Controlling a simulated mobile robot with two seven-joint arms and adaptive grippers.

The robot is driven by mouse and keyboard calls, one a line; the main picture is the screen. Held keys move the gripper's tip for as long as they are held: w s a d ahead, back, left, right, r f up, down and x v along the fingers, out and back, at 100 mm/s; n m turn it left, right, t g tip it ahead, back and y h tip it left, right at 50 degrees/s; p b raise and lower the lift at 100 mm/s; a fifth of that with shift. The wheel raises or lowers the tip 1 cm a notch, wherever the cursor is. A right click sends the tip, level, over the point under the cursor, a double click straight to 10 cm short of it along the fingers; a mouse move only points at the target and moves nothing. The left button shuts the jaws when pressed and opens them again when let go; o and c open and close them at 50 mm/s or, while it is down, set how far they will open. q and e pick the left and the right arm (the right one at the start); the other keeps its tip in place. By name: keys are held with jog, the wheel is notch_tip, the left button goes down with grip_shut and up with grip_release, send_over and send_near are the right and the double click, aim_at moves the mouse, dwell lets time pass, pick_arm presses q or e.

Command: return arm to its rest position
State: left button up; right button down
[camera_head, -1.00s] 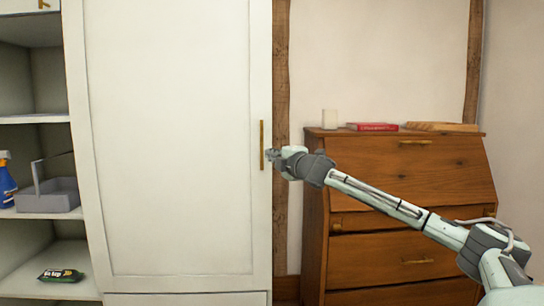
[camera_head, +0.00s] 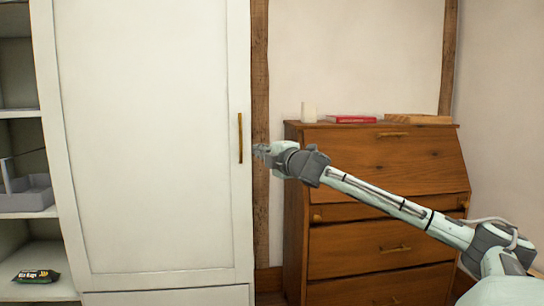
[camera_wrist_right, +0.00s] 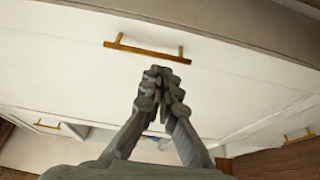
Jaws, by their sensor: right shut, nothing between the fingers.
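My right arm reaches in from the lower right of the head view. Its gripper (camera_head: 260,150) is just right of the brass handle (camera_head: 240,138) on the white wardrobe door (camera_head: 150,140). In the right wrist view the gripper's fingers (camera_wrist_right: 160,75) are together and empty. The brass handle (camera_wrist_right: 148,50) shows beyond the fingertips there, with a strip of bare door between them. The wardrobe door looks closed. My left gripper is not in view.
A wooden bureau (camera_head: 385,165) stands right of the wardrobe, behind my arm. A white candle (camera_head: 308,112), a red book (camera_head: 352,119) and a wooden board (camera_head: 417,119) lie on top. Open shelves at left hold a grey caddy (camera_head: 28,195) and a dark packet (camera_head: 37,276).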

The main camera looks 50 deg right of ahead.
jog(key=v, duration=0.7)
jog(key=s+d+f+m+g, duration=0.1)
jog(key=s+f+m+g, duration=0.15)
jog(key=f, duration=0.95)
jog(key=s+d+f+m+g, duration=0.1)
jog(key=f+m+g, duration=0.2)
jog(key=f, duration=0.9)
jog(key=s+a+f+m+g, duration=0.1)
jog(key=s+a+f, duration=0.2)
jog(key=f, duration=0.6)
jog(key=s+a+f+m+g, duration=0.2)
jog(key=s+a+f, duration=0.15)
jog(key=f, duration=0.45)
jog(key=s+a+f+m+g+y, duration=0.1)
jog(key=s+a+f, duration=0.3)
jog(key=a+f, duration=0.3)
jog(key=s+a+f+m+g+y, duration=0.1)
jog(key=s+a+f, duration=0.3)
jog(key=a, duration=0.7)
jog(key=s+a+f+m+g+y, duration=0.2)
jog(key=s+a+f, duration=0.3)
jog(key=a+f, duration=0.4)
jog(key=shift+a+f+g, duration=0.3)
jog(key=shift+a+g, duration=0.15)
jog(key=shift+g, duration=0.3)
jog(key=shift+s+y, duration=0.1)
jog(key=shift+y, duration=0.2)
